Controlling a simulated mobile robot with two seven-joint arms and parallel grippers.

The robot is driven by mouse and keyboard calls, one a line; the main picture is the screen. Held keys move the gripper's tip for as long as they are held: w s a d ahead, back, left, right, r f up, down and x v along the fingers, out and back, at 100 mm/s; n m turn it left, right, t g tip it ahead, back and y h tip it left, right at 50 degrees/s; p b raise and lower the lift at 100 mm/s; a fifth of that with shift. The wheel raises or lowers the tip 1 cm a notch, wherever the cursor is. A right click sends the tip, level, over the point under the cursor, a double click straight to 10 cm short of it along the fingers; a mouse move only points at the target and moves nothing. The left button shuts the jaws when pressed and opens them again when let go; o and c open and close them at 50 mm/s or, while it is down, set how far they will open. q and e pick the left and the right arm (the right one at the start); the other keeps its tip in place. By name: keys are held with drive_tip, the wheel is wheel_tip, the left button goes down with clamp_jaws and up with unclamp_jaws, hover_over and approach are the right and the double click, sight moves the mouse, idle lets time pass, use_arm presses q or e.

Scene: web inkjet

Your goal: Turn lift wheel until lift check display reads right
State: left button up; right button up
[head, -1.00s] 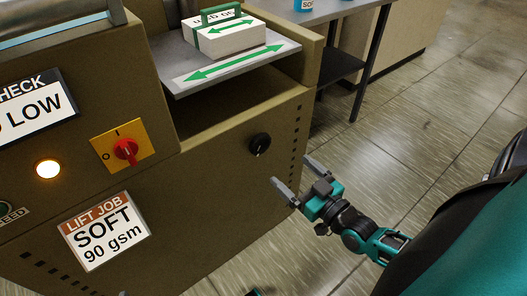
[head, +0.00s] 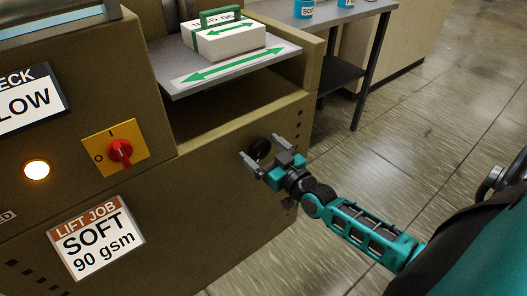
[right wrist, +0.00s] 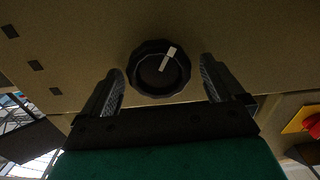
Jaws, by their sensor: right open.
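The lift wheel (head: 259,148) is a small black knob on the brown machine front, partly hidden by my gripper in the head view. In the right wrist view the wheel (right wrist: 159,69) shows a white pointer mark tilted a little right of straight up. My right gripper (head: 262,158) is open, and its fingers (right wrist: 162,82) stand on either side of the wheel with a gap on both sides. The lift check display (head: 28,101) is cut off at the left edge; "ECK" and "LOW" can be read. My left gripper is not in view.
A red switch (head: 121,152) on a yellow plate, a lit amber lamp (head: 37,170) and a "LIFT JOB SOFT 90 gsm" card (head: 95,240) are left of the wheel. A grey shelf (head: 175,84) with a white block (head: 228,42) juts out above. The floor at right is clear.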

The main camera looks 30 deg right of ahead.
drive_tip(key=c, duration=1)
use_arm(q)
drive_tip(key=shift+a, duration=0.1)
use_arm(e)
drive_tip(key=shift+c, duration=0.2)
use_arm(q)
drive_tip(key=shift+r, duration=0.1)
use_arm(e)
drive_tip(key=shift+m+p, duration=0.6)
drive_tip(key=shift+m, duration=0.7)
drive_tip(key=shift+d+m, duration=0.1)
drive_tip(key=shift+m, duration=0.9)
use_arm(q)
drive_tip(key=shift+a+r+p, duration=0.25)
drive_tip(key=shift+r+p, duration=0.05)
drive_tip(key=shift+p, duration=0.05)
use_arm(e)
drive_tip(key=shift+m, duration=0.6)
